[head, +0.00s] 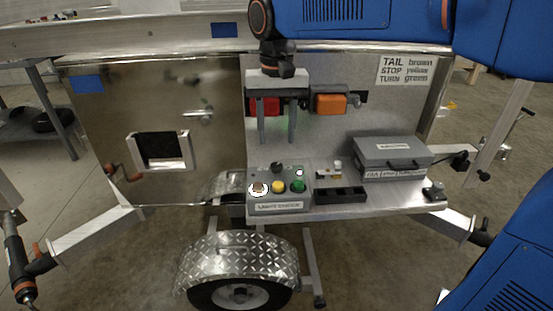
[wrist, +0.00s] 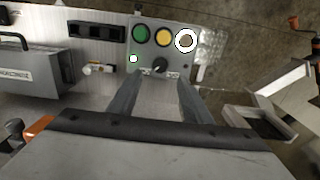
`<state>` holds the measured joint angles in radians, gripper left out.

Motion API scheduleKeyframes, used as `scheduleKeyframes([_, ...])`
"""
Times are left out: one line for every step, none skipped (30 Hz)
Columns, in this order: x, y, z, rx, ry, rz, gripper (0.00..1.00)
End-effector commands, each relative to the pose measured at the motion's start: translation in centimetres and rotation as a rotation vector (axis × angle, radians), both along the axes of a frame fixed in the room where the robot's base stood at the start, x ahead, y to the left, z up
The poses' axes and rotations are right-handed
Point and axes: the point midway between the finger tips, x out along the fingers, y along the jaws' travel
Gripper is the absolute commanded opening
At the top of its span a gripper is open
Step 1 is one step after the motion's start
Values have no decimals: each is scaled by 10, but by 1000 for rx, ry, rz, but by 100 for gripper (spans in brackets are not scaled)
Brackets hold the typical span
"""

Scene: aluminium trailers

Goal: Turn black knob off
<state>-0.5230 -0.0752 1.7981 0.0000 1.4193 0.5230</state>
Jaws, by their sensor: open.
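The black knob (head: 277,168) sits on the top of a small grey control box (head: 265,207), behind its row of buttons. In the wrist view the knob (wrist: 158,66) is just beyond my fingertips and between their lines, with a pale mark on it; its exact setting is hard to tell. My gripper (head: 277,140) is open and empty, its fingers pointing down above the knob, seemingly apart from it. In the wrist view the gripper (wrist: 159,86) has one finger on each side. A white button (head: 258,189) is brightly lit, and a small light (head: 299,173) glows.
Yellow (head: 278,187) and green (head: 297,187) buttons share the box. A black tray (head: 340,195) and a grey case (head: 390,157) stand to its right on the shelf. Red (head: 264,106) and orange (head: 331,103) lamps are on the panel behind my gripper.

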Motion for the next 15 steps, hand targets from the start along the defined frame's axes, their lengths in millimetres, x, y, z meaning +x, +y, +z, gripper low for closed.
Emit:
scheduleKeyframes([0, 0, -10, -1, 2, 0, 45])
scheduleKeyframes([0, 0, -15, -1, 2, 0, 45])
scheduleKeyframes([0, 0, -22, -1, 2, 0, 45])
scheduleKeyframes([-1, 0, -28, -1, 2, 0, 45])
scheduleKeyframes([0, 0, -33, -1, 3, 0, 45])
scheduleKeyframes([0, 0, -39, -1, 2, 0, 45])
scheduleKeyframes([0, 0, -45, -1, 3, 0, 45])
scheduleKeyframes([0, 0, -49, -1, 2, 0, 45])
scheduleKeyframes([0, 0, -55, -1, 1, 0, 45])
scheduleKeyframes([0, 0, -59, -1, 2, 0, 45])
scheduleKeyframes([0, 0, -63, -1, 2, 0, 45])
scheduleKeyframes([0, 0, -67, -1, 1, 0, 45])
scheduleKeyframes([0, 0, -70, 0, 0, 0, 45])
scheduleKeyframes([0, 0, -73, 0, 1, 0, 45])
scheduleKeyframes([0, 0, -76, -1, 1, 0, 45])
